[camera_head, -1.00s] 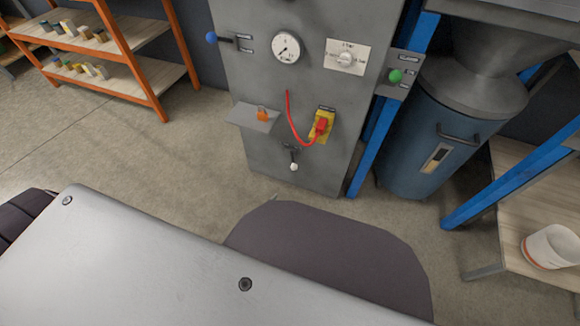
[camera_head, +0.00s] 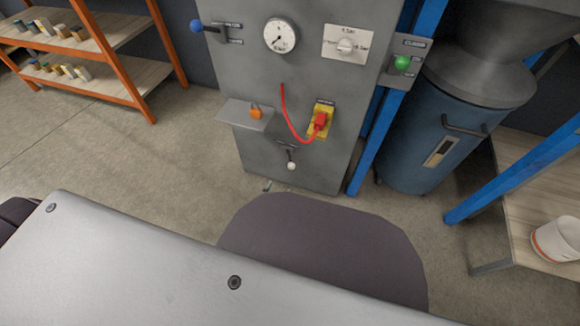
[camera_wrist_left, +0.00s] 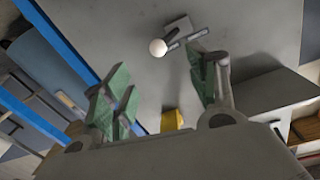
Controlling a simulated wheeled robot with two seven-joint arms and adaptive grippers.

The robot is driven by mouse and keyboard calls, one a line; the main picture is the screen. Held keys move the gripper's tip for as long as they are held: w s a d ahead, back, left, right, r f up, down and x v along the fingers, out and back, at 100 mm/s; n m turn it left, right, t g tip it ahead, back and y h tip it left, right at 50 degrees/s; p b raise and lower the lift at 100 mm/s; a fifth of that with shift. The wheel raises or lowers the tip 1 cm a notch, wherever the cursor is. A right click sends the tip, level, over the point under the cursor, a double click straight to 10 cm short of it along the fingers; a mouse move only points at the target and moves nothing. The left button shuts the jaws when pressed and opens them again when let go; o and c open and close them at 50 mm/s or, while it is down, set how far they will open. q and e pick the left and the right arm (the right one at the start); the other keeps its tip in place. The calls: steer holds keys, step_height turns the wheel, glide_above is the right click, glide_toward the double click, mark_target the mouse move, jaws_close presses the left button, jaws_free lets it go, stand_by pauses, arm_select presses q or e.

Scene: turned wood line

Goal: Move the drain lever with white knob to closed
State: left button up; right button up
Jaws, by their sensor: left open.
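The drain lever's white knob (camera_head: 291,166) is low on the grey panel in the head view, hanging below its pivot. In the left wrist view the white knob (camera_wrist_left: 158,47) shows with its dark lever arm and small label plates beside it. My left gripper (camera_wrist_left: 157,95) is open, its two green-padded fingers apart and nothing between them. The knob lies beyond the fingertips, in line with the gap. In the head view the left gripper is mostly hidden behind my own grey body; a small grey bit at the panel's bottom edge may be its tip. My right gripper is not in view.
Above the lever are a yellow switch box (camera_head: 319,121) with a red plug and cord, a small shelf (camera_head: 245,113) with an orange item, and a gauge (camera_head: 281,36). A blue post (camera_head: 378,130) and blue drum (camera_head: 440,130) stand right. An orange rack (camera_head: 130,80) stands left.

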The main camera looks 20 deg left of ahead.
mark_target(290, 166)
arm_select(q)
steer(key=shift+w, duration=0.15)
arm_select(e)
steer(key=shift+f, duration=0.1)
arm_select(q)
steer(key=shift+w+d+b, duration=0.25)
steer(key=shift+w+b, duration=0.6)
steer(key=shift+w, duration=1.4)
steer(key=shift+w+d+b, duration=0.2)
steer(key=shift+w+b, duration=0.7)
steer(key=shift+w, duration=1.3)
steer(key=shift+w+d+b, duration=0.25)
steer(key=shift+w+b, duration=0.6)
steer(key=shift+w, duration=1.4)
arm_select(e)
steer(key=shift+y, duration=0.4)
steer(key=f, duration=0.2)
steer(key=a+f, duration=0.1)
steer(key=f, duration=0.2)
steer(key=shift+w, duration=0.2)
